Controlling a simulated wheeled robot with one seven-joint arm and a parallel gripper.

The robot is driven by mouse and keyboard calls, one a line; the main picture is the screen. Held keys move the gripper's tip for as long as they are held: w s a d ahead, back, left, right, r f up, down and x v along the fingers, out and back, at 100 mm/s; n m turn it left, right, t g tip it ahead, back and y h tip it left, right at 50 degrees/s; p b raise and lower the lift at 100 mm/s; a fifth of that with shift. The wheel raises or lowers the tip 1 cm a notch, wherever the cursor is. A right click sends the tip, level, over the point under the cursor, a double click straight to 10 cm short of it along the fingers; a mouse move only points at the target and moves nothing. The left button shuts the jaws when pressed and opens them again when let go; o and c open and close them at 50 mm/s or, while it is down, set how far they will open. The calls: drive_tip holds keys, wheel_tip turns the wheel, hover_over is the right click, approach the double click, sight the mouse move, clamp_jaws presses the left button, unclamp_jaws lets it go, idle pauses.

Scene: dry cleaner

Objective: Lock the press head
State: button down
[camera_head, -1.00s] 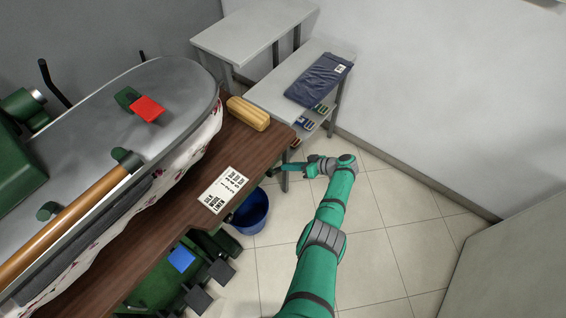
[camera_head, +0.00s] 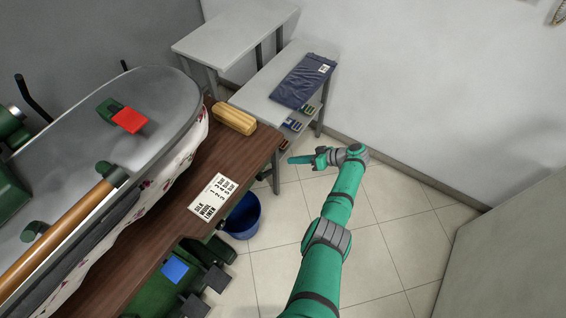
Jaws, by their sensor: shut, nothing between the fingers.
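The press head (camera_head: 75,140) is a large grey plate at the left, lying down over a white, red-patterned cloth (camera_head: 176,165) on the wooden table. A red tab (camera_head: 130,120) on a green lever stands out from its top near the right end. A long wooden handle (camera_head: 55,235) on green brackets runs along its front side. My gripper (camera_head: 292,160) is shut and empty. It is out over the floor, right of the table's far right corner and well apart from the press head.
A wooden block (camera_head: 234,120) and a printed card (camera_head: 213,197) lie on the table (camera_head: 150,225). A blue bucket (camera_head: 243,215) and pedals, one blue (camera_head: 175,270), are below. Grey shelves (camera_head: 255,95) hold a dark folded garment (camera_head: 302,82). Open floor lies right, before the walls.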

drive_tip(key=v, duration=0.4)
drive_tip(key=shift+w+d, duration=0.1)
drive_tip(key=shift+d, duration=0.2)
drive_tip(key=shift+d+r, duration=0.1)
drive_tip(key=shift+d, duration=0.05)
